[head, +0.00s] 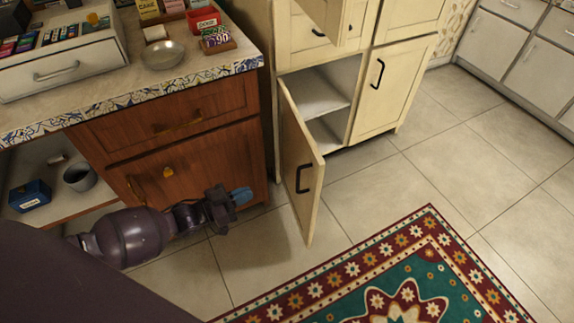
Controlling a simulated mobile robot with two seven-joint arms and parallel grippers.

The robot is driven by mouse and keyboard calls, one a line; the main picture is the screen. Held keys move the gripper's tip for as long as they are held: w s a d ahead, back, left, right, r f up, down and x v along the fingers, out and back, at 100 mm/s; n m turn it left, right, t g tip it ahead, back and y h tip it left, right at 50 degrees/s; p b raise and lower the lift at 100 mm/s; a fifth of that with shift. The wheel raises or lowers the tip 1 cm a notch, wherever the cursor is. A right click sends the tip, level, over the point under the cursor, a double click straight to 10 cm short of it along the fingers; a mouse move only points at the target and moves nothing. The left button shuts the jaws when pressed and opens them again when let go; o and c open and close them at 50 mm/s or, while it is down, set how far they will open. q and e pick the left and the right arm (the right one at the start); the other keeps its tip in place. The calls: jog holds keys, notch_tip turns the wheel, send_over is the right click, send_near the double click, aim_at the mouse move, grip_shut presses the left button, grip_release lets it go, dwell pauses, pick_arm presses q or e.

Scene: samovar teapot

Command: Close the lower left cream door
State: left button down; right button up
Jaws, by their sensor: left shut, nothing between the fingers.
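The lower left cream door (302,170) stands wide open, hinged on the left side of the cream cabinet (407,52). My left gripper (240,196) is shut and empty, with bluish fingertips pointing right. In the picture it is left of the open door, in front of the wooden drawer unit, with a gap between it and the door. My right gripper is not in view.
The wooden unit (215,150) with a tiled counter edge (130,98) stands close behind my left arm. An upper cream door (325,18) is also ajar. A patterned rug (345,276) lies in front. Tiled floor (465,160) is clear at right.

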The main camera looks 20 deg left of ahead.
pick_arm(q)
jog(key=b+x, duration=0.2)
jog(key=x, duration=1.2)
jog(key=shift+a+r, duration=0.1)
jog(key=shift+r, duration=0.05)
